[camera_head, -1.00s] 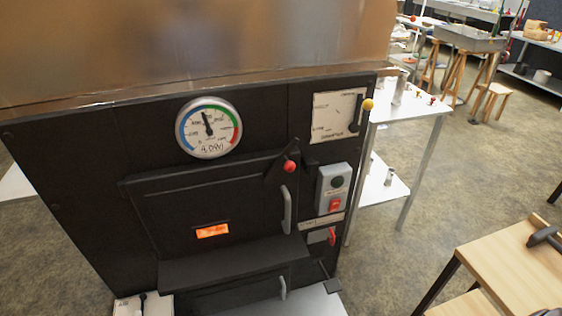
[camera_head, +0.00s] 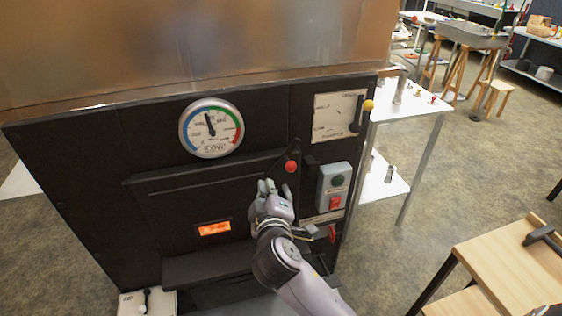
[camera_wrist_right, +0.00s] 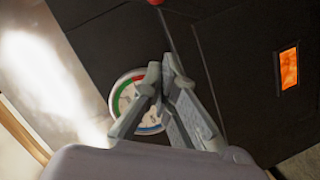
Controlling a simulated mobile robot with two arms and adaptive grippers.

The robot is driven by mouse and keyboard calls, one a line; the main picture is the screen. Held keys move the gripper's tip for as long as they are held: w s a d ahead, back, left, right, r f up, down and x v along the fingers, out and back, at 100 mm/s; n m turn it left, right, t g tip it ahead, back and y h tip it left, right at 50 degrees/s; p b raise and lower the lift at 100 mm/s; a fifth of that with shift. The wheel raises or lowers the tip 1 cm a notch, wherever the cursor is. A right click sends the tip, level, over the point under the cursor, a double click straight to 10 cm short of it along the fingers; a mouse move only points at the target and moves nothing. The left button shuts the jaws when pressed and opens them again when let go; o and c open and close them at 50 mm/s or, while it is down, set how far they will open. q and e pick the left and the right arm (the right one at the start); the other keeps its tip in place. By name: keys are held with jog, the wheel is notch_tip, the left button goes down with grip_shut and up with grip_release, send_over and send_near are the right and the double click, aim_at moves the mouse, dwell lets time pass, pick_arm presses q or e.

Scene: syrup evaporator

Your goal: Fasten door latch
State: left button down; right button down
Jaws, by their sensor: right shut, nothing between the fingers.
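The black door (camera_head: 170,205) is in the front panel, its face near flush with the frame. The door latch is a dark lever with a red knob (camera_head: 291,166) at the door's upper right corner. Whether it has caught the frame I cannot tell. My right gripper (camera_head: 266,184) is in front of the door, just left of and below the knob, apart from it in the picture. Its fingers are shut and empty. In the right wrist view the fingertips (camera_wrist_right: 162,72) meet, and a bit of the red knob (camera_wrist_right: 155,2) shows at the top edge. My forearm hides the door handle.
A round gauge (camera_head: 211,128) sits above the door. A grey switch box (camera_head: 334,187) with a red button and a red lever (camera_head: 332,233) are right of the door. A damper plate with a yellow knob (camera_head: 368,105) is above. A ledge (camera_head: 200,266) juts out below the door.

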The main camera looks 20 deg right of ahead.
jog(key=r, duration=0.3)
jog(key=shift+s+d, duration=0.2)
jog(key=shift+s, duration=0.1)
jog(key=w+d+f+p, duration=0.2)
jog(key=w+d+f, duration=0.2)
jog(key=w, duration=0.5)
jog(key=shift+d, duration=1.05)
jog(key=shift+d, duration=0.1)
jog(key=shift+d+m, duration=0.25)
jog(key=shift+m, duration=0.25)
